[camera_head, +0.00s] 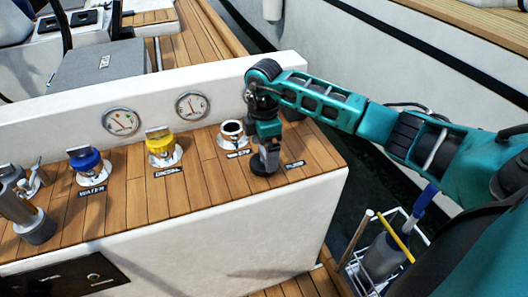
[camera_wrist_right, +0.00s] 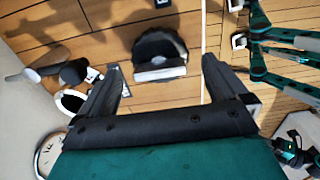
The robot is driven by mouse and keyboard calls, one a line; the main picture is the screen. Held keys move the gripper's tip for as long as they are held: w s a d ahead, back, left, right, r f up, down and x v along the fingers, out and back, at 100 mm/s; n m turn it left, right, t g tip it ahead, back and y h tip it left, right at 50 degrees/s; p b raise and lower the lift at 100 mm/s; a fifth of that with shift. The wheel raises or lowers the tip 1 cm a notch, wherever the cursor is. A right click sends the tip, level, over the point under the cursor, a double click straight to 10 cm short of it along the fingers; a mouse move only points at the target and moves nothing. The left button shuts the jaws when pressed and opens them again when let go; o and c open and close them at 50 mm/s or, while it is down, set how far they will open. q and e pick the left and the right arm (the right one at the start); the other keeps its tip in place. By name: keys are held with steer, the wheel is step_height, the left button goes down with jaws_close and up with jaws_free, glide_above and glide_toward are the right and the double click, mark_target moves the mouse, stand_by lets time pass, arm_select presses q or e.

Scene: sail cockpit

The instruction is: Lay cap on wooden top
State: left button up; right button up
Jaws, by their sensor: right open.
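A black round cap with a pale flat grip (camera_wrist_right: 160,55) shows in the right wrist view, against the wooden top (camera_wrist_right: 85,22). My right gripper (camera_wrist_right: 160,75) is open, and the cap appears between its two fingertips. How much gap there is cannot be told. In the head view my right gripper (camera_head: 268,148) points down over the right end of the wooden top (camera_head: 205,178). A dark round shape (camera_head: 264,166) under it looks like the cap, partly hidden by the gripper. My left gripper is not recognisable in either view.
An uncapped white ring fitting (camera_head: 232,132) stands left of my right gripper. A yellow cap (camera_head: 160,142) and a blue cap (camera_head: 86,158) stand further left. Two gauges (camera_head: 192,106) sit on the white wall behind. A wire basket (camera_head: 385,255) is at the lower right.

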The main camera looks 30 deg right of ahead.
step_height(320, 180, up, 10)
steer(key=f, duration=0.1)
steer(key=s+a+f+n+y, duration=0.1)
steer(key=s+a+n+y, duration=0.1)
steer(key=a+y, duration=0.35)
steer(key=s+a+f+n+y, duration=0.1)
steer(key=s+a+n+y, duration=0.1)
steer(key=a, duration=0.6)
steer(key=s+a+f+n+y, duration=0.1)
steer(key=s+a+n+y, duration=0.15)
steer(key=a, duration=0.45)
steer(key=a+r+m+t+y, duration=0.45)
steer(key=t+y, duration=0.25)
steer(key=y, duration=0.2)
steer(key=d+f+m+t+h, duration=0.8)
steer(key=m+t+h, duration=0.2)
steer(key=m+h, duration=0.2)
steer(key=s+d+f+m+g+h, duration=0.2)
steer(key=s+d+f+g+h, duration=0.2)
steer(key=s+f, duration=0.6)
step_height(320, 180, down, 4)
steer(key=shift+s+r+m+g+h+p, duration=0.2)
steer(key=shift+s+m+g+h+p, duration=0.2)
steer(key=shift+g, duration=0.7)
